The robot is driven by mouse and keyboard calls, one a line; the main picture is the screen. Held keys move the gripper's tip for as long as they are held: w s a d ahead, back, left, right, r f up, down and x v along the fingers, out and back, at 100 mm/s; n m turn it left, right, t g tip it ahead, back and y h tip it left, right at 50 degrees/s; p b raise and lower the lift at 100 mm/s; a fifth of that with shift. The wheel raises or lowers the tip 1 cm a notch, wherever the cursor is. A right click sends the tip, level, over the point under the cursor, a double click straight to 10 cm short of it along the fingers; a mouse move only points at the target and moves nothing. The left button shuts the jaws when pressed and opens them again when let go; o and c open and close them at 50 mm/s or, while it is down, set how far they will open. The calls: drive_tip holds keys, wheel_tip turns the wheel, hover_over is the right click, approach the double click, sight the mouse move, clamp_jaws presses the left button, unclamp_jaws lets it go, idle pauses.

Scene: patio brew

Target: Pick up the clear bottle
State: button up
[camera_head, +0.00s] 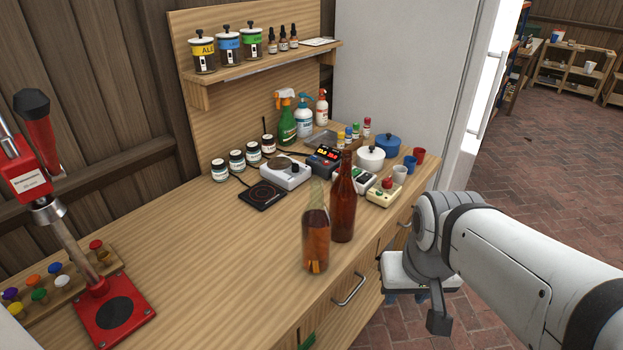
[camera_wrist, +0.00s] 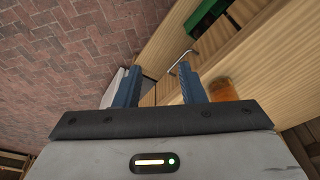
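The clear bottle (camera_head: 316,240) stands upright near the front edge of the wooden bench, with amber liquid in its lower part. A brown bottle (camera_head: 342,205) stands upright close behind it, to the right. My gripper (camera_head: 407,297) is off the bench's front edge, to the right of both bottles and apart from them. In the wrist view my gripper (camera_wrist: 158,88) shows two blue fingers spread apart with nothing between them. An amber shape shows just right of the right finger; I cannot tell which bottle it is.
The wooden bench (camera_head: 220,265) is bare left of the bottles. A red capping press (camera_head: 110,315) stands at the left. A drawer handle (camera_head: 349,290) juts from the front.

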drive_tip(key=shift+o, duration=0.2)
drive_tip(key=shift+d, duration=0.15)
drive_tip(key=shift+o, duration=0.8)
drive_tip(key=shift+w+r, duration=0.15)
drive_tip(key=shift+r, duration=0.15)
drive_tip(key=shift+o, duration=0.8)
drive_tip(key=w+a+r+p, duration=0.5)
drive_tip(key=w+a+r, duration=0.1)
drive_tip(key=w+r, duration=0.2)
drive_tip(key=shift+w+r+n+t+p, duration=0.2)
drive_tip(key=shift+n+t+p, duration=0.1)
drive_tip(key=shift+t+p, duration=0.1)
wheel_tip(320, 180, up, 5)
drive_tip(key=t+p, duration=0.1)
drive_tip(key=p, duration=0.3)
hover_over(316, 186)
drive_tip(key=shift+n, duration=0.3)
drive_tip(key=shift+s+f+p+x, duration=0.1)
drive_tip(key=shift+s+p+x, duration=0.15)
drive_tip(key=shift+x, duration=0.85)
drive_tip(key=shift+s+f+p+x, duration=0.1)
drive_tip(key=shift+s+p+x, duration=0.1)
drive_tip(key=shift+x, duration=0.9)
drive_tip(key=shift+s+f+p+x, duration=0.1)
drive_tip(key=shift+s+p+x, duration=0.15)
drive_tip(key=shift+x, duration=0.85)
